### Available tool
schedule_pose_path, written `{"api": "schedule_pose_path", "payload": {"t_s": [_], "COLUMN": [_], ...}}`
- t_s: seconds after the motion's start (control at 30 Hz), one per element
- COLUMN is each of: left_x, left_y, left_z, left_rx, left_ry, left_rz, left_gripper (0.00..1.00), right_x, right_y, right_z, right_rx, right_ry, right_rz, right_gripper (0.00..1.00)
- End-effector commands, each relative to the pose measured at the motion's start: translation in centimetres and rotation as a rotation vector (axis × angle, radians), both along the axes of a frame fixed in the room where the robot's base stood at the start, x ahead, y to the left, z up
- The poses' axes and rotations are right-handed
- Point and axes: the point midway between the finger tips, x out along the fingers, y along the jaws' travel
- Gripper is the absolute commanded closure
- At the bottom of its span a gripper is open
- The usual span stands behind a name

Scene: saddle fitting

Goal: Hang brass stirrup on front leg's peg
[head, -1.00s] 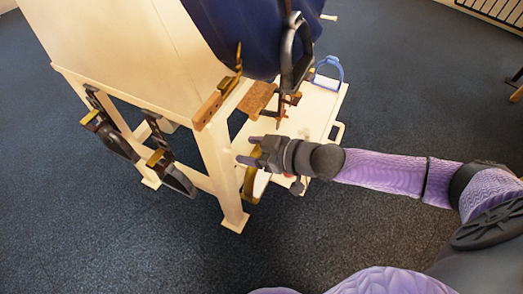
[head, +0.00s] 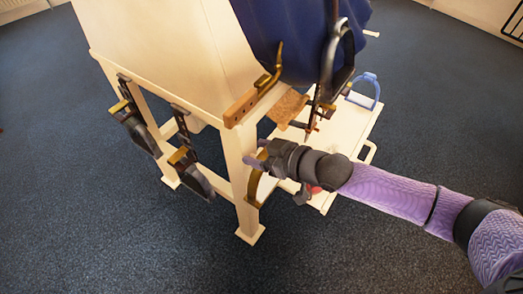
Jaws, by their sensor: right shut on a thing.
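The brass stirrup (head: 255,189) hangs below my right gripper (head: 257,156), a curved gold strip beside the front leg (head: 240,182) of the cream stand. My right gripper is shut on the stirrup near its top, with the fingers pointing left at the leg. The gripper hides the upper part of the stirrup. I cannot make out the leg's peg, nor tell whether the stirrup touches it. My left gripper is not in view.
A navy saddle (head: 290,35) lies on the stand, with a dark strap and stirrup (head: 338,60) hanging above my right arm. A brass hook (head: 273,68) juts at the corner. Dark stirrups (head: 190,165) hang at left.

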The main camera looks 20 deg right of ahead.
Motion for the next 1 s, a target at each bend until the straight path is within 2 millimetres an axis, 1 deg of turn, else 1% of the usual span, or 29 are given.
{"api": "schedule_pose_path", "payload": {"t_s": [0.37,0.4,0.47,0.5,0.53,0.57,0.87,1.0], "left_x": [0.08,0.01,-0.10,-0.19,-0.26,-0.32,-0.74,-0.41], "left_y": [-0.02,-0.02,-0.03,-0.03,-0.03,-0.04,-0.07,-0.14], "left_z": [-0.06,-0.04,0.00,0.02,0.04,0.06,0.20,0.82], "left_rx": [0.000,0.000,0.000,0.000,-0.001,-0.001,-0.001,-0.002], "left_ry": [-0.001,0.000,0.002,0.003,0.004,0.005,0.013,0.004], "left_rz": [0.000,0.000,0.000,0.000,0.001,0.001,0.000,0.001], "left_gripper": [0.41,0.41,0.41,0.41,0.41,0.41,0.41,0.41], "right_x": [0.03,0.02,0.03,0.02,0.01,0.00,-0.09,-0.65], "right_y": [0.08,0.09,0.10,0.10,0.12,0.13,0.28,-0.19], "right_z": [-0.02,-0.02,-0.01,-0.02,-0.02,-0.02,-0.06,0.57], "right_rx": [0.002,0.002,0.002,0.002,0.003,0.003,0.005,0.004], "right_ry": [0.000,-0.001,-0.001,-0.001,-0.001,-0.001,0.001,0.000], "right_rz": [0.001,0.001,0.001,0.001,0.001,0.001,0.004,0.003], "right_gripper": [1.00,0.32,0.19,0.10,0.04,0.00,0.00,0.00]}}
